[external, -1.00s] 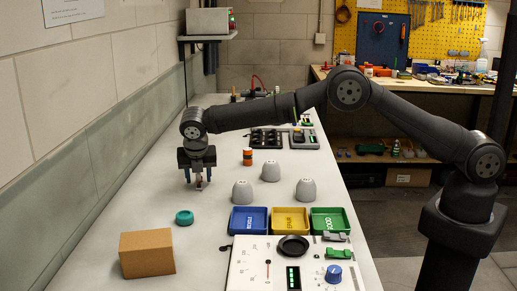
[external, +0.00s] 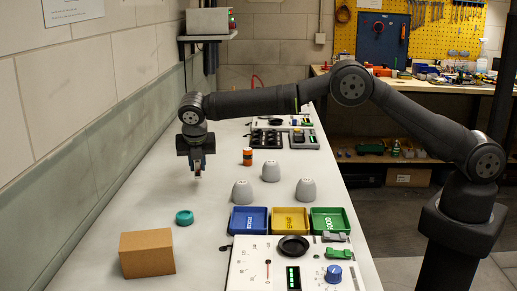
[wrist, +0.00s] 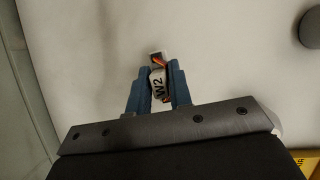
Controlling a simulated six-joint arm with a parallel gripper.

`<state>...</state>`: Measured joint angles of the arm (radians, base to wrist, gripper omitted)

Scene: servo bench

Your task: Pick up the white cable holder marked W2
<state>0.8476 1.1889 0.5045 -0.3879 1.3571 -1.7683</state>
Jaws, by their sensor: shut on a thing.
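A bit of orange shows beside the label. In the external view my gripper (external: 197,176) is shut on the holder and holds it above the bench, left of the grey cups. The holder shows there only as a small pale bit below the fingers.
Three grey cups (external: 242,192) stand right of my gripper. A teal ring (external: 184,217) and a cardboard box (external: 147,253) are nearer the camera. Blue (external: 249,220), yellow (external: 290,221) and green (external: 329,222) trays stand behind a white panel (external: 255,270). The wall is close on the left.

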